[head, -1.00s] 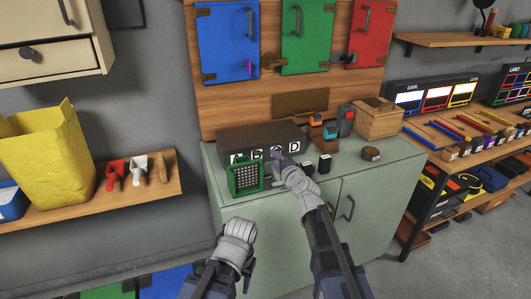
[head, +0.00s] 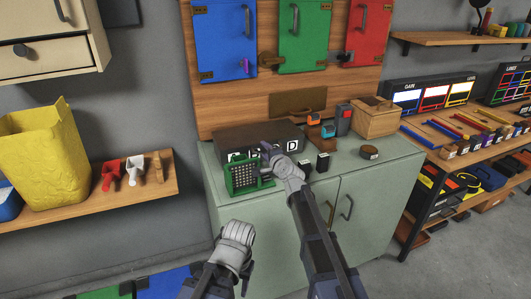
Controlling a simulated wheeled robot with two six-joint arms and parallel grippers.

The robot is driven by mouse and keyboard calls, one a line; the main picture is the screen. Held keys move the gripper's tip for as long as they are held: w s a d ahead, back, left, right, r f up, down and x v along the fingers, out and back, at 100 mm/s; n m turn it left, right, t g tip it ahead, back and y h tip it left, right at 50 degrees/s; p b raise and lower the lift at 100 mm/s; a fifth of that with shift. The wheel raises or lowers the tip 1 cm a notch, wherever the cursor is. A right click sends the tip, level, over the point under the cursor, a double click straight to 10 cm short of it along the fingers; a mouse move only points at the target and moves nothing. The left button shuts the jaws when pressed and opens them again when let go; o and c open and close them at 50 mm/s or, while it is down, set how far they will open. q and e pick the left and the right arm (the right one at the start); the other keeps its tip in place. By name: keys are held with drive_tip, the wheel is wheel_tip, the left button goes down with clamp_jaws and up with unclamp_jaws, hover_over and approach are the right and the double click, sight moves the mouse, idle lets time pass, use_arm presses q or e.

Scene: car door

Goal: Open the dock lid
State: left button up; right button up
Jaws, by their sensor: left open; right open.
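A dark, low box (head: 232,141) with white letter labels on its front stands at the back of the green cabinet; I take it to be the dock. The D label shows, while the middle labels are partly hidden by my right gripper. My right gripper (head: 267,152) is open at the front of this box, just right of and above the green mesh basket (head: 240,178). I cannot tell whether it touches the box. My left gripper (head: 238,232) is open and empty, low in front of the cabinet.
Two small black blocks (head: 322,162) and a round brown piece (head: 369,152) stand there. A wooden box (head: 374,117) is at the back right. Coloured panels hang on the board above. A shelf with a yellow bag (head: 45,150) is left.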

drive_tip(key=shift+c, duration=0.3)
clamp_jaws()
drive_tip(key=shift+s, duration=0.1)
idle(1.0)
